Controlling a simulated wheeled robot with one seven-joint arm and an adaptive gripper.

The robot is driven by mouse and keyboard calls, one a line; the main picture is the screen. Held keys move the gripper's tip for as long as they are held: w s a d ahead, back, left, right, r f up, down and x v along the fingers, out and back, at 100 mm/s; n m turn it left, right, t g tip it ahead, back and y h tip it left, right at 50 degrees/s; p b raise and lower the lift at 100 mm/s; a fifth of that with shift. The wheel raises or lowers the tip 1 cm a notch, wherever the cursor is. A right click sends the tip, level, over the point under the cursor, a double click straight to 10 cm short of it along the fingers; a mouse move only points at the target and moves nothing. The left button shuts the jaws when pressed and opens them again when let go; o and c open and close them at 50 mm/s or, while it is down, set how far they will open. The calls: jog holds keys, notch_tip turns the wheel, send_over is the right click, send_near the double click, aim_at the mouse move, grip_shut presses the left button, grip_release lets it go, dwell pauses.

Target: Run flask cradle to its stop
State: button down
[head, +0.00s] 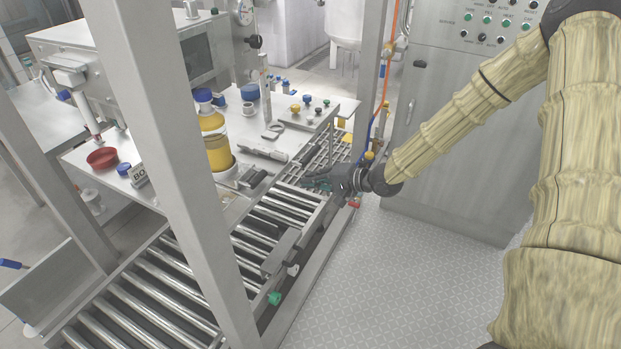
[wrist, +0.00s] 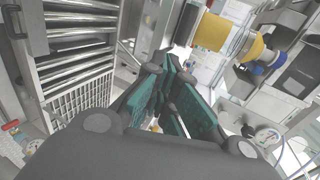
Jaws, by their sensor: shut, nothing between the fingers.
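A flask (head: 216,150) of yellow liquid with a blue cap stands upright on the steel bench in the head view, partly behind a grey post. The flask also shows in the wrist view (wrist: 211,32), lying sideways in the picture at the upper right. My gripper (head: 312,183) is over the roller conveyor's right side, to the right of the flask and apart from it. In the wrist view its teal-padded fingers (wrist: 168,95) are together and empty.
The roller conveyor (head: 165,293) runs along the bench front. Grey posts (head: 183,150) stand in front of the bench. A button box (head: 305,113), a red bowl (head: 102,158) and a steel cabinet (head: 455,140) are nearby. The patterned floor (head: 410,280) at right is clear.

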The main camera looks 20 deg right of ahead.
jog(key=shift+w+a+r+p+x, duration=0.1)
jog(key=shift+r+p+x, duration=0.25)
jog(key=shift+x, duration=1.5)
jog(key=shift+w+a+r+p+x, duration=0.1)
jog(key=shift+r+p+x, duration=0.25)
jog(key=shift+x, duration=1.55)
jog(key=shift+w+a+r+p+x, duration=0.1)
jog(key=shift+r+p+x, duration=0.2)
jog(key=shift+x, duration=1.55)
